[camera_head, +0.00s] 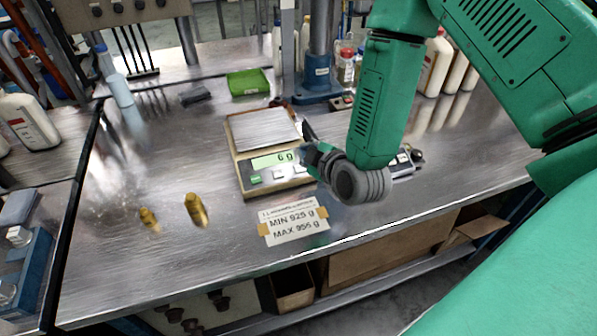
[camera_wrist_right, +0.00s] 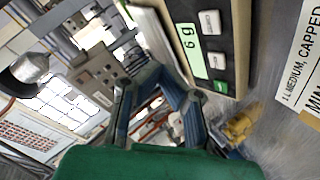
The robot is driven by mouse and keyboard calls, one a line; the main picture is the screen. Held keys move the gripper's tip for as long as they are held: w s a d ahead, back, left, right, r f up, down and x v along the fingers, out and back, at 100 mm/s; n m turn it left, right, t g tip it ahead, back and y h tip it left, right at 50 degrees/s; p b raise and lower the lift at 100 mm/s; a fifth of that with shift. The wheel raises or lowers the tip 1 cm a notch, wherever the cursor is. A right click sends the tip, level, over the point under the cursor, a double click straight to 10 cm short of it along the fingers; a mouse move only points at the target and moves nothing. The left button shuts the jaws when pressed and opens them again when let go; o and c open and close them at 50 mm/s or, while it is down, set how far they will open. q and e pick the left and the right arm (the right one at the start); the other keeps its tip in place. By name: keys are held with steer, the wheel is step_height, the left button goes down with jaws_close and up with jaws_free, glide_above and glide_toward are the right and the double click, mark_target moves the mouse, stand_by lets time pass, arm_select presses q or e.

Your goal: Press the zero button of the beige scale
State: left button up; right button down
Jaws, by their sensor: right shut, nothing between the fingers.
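The beige scale (camera_head: 240,168) stands on the metal bench with a bare weighing plate (camera_head: 264,130). Below the display are a green button (camera_head: 255,179) and pale buttons (camera_head: 279,174). The scale's dark front panel (camera_wrist_right: 236,45) also shows in the right wrist view, with its green button (camera_wrist_right: 221,86) and two pale buttons (camera_wrist_right: 210,22). My right gripper (camera_head: 309,132) is shut and empty beside the scale's right edge. Its fingers (camera_wrist_right: 165,78) show beside the panel in the wrist view; contact cannot be told. My left gripper is out of view.
A taped label (camera_head: 293,222) lies in front of the scale. Two brass weights (camera_head: 195,208) stand to its left. The bench's left middle is clear.

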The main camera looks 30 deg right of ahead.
mark_target(300, 168)
steer(key=f+b, duration=0.1)
steer(key=w+f, duration=0.1)
steer(key=f, duration=0.1)
steer(key=d+f+b, duration=0.1)
steer(key=shift+w+f+b, duration=0.15)
steer(key=shift+w+b, duration=0.05)
steer(key=shift+b, duration=0.1)
steer(key=shift+w+a+f+b, duration=0.25)
steer(key=shift+f+b, duration=0.1)
steer(key=shift+f, duration=0.1)
steer(key=shift+w+a+f, duration=0.1)
steer(key=shift+a+f, duration=0.05)
steer(key=shift+a, duration=0.25)
steer(key=shift+d+f, duration=0.15)
steer(key=shift+d, duration=0.55)
steer(key=shift+a, duration=0.55)
steer(key=shift+d, duration=0.4)
